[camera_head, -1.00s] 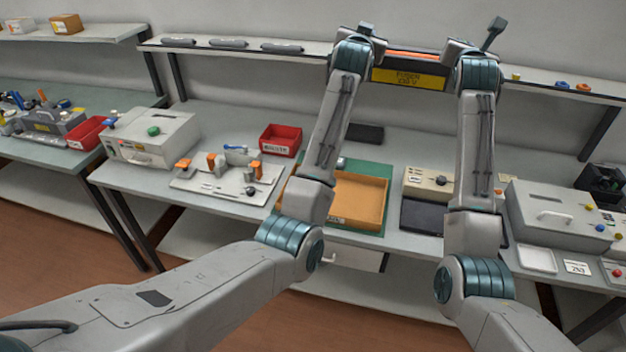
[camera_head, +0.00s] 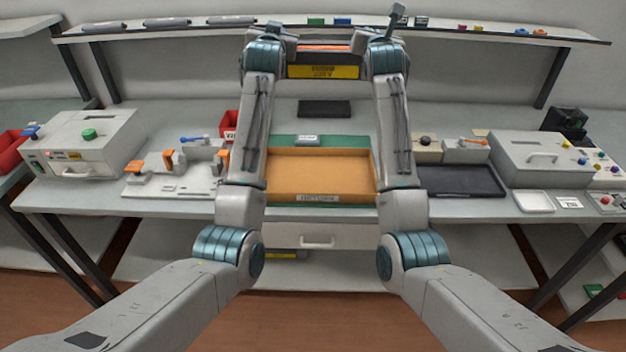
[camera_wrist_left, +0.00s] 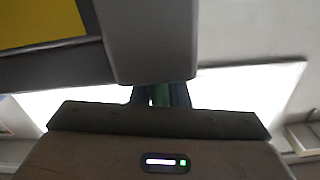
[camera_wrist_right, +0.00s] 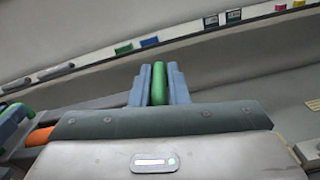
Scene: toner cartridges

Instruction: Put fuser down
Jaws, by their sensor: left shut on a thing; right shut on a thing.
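The fuser (camera_head: 323,72) is a wide dark unit with a yellow label and an orange strip along its top. My left gripper (camera_head: 275,45) and right gripper (camera_head: 370,42) hold it between them at its two ends, raised above the bench. In the left wrist view, its dark body and yellow label (camera_wrist_left: 35,22) fill the top left. In the right wrist view, my right gripper's fingers (camera_wrist_right: 154,85) are shut on a green grip of it. An orange-brown tray (camera_head: 320,172) lies empty on a green mat (camera_head: 290,141) on the bench.
A grey machine (camera_head: 88,145) and a white fixture plate (camera_head: 170,185) stand left of the tray. A black tray (camera_head: 460,180) and a grey box (camera_head: 550,160) stand to its right. A shelf (camera_head: 440,27) runs behind. A flat black item (camera_head: 324,108) lies behind the mat.

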